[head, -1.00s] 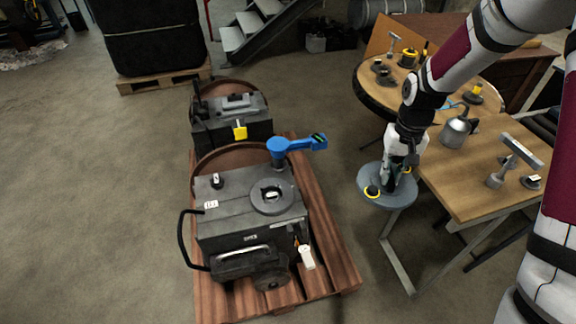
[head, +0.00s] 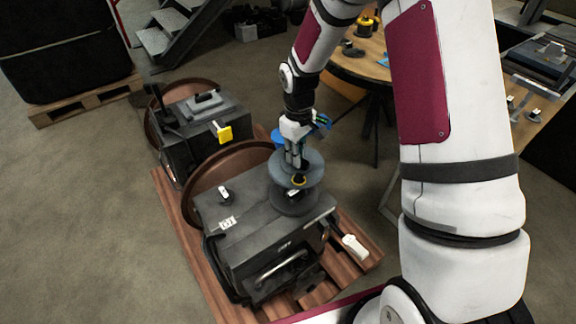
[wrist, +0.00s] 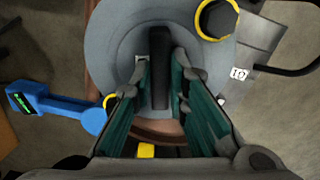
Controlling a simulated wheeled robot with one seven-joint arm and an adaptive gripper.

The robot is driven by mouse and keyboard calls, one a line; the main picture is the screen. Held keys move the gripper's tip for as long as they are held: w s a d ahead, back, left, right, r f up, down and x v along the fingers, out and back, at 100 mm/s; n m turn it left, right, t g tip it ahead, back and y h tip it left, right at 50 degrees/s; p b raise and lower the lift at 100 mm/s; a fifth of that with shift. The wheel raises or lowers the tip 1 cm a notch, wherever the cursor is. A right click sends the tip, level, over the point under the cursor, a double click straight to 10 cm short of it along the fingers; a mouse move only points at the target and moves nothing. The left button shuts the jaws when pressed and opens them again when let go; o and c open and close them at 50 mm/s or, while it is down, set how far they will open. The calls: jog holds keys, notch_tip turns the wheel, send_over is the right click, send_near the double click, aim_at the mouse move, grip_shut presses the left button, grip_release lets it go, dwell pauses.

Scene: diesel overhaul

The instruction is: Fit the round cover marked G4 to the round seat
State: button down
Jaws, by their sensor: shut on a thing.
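My gripper (head: 295,162) is shut on the upright handle of a grey round cover (head: 313,167), which hangs flat below it. The wrist view shows the cover (wrist: 112,45) under my gripper (wrist: 158,100), with the dark handle between the fingers and a yellow-ringed dark knob near the rim. Its small white label is unreadable, so I cannot confirm G4. The round seat (head: 294,205) is on top of the dark engine block (head: 255,235). The cover is over the seat and hides much of it. It appears raised above it, but the exact gap and alignment are unclear.
A blue tool (head: 278,138) stands close behind the cover and also shows at left in the wrist view (wrist: 60,108). A white-handled part (head: 355,247) juts from the block's right side. A second machine (head: 200,120) with a yellow tag is behind. The wooden table (head: 358,70) is clear of the cover.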

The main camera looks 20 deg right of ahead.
jog(key=shift+w+f+n+b, duration=0.45)
jog(key=shift+f+b, duration=0.75)
jog(key=shift+f, duration=0.85)
jog(key=shift+w+f+n+b, duration=0.2)
jog(key=shift+f+n+b, duration=0.4)
jog(key=shift+f+b, duration=1)
jog(key=shift+w+f+n+b, duration=0.35)
jog(key=shift+f+n+b, duration=0.3)
jog(key=shift+f, duration=1.8)
jog(key=shift+f+b, duration=0.6)
jog(key=shift+f, duration=0.35)
jog(key=c, duration=1.5)
grip_release()
jog(key=shift+s, duration=0.1)
notch_tip(320, 180, up, 12)
